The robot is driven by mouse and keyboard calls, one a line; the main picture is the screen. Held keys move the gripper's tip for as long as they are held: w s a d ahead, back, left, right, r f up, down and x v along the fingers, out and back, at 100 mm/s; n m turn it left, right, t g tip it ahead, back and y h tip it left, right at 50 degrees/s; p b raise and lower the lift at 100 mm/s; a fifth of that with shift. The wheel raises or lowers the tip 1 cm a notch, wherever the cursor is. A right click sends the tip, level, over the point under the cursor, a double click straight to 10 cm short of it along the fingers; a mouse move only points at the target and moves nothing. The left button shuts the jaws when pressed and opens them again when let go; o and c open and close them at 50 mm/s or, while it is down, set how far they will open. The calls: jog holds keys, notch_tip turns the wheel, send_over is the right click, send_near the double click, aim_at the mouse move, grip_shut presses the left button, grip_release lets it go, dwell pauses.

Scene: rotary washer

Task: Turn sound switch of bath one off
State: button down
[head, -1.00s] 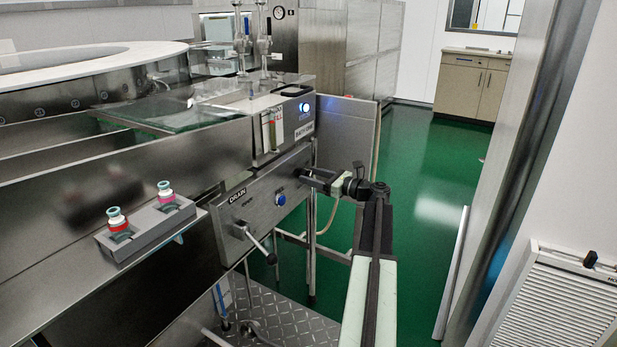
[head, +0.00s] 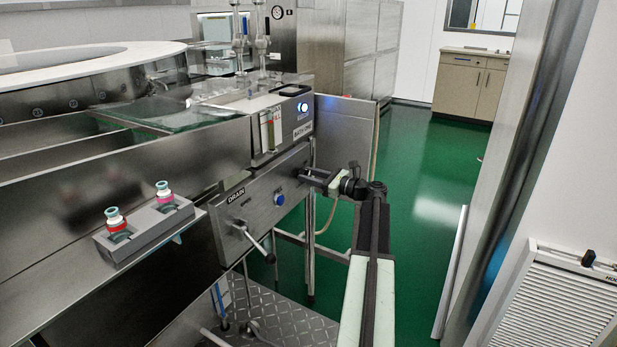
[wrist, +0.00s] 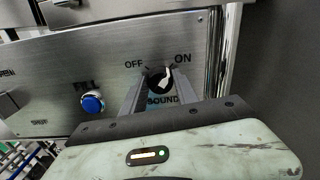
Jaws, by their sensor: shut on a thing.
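The sound switch (wrist: 160,81) is a round black knob on a steel panel, with OFF at its upper left and ON at its upper right. Its white pointer leans up and right, towards ON. In the wrist view my gripper (wrist: 158,91) has one finger on each side of the knob and is shut on it. In the head view my gripper (head: 306,176) is against the right end of the panel, under the BATH ONE label (head: 302,130). It hides the knob there.
A blue FILL button (wrist: 92,103) is left of the switch; it also shows in the head view (head: 279,199). A drain lever (head: 254,242) sticks out lower left. A grey holder (head: 150,232) with two small capped bottles projects from the bath front. Green floor is clear to the right.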

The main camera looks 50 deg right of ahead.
jog(key=shift+s+a+f+n, duration=0.1)
jog(key=shift+n, duration=2.65)
jog(key=shift+w+a+f+n, duration=0.1)
jog(key=shift+n, duration=2.7)
jog(key=shift+s+a+f+n, duration=0.1)
jog(key=shift+n, duration=2.65)
jog(key=c, duration=1)
grip_release()
jog(key=shift+d, duration=0.1)
jog(key=shift+o, duration=0.2)
jog(key=v, duration=0.7)
jog(key=shift+s, duration=0.4)
jog(key=shift+d, duration=0.1)
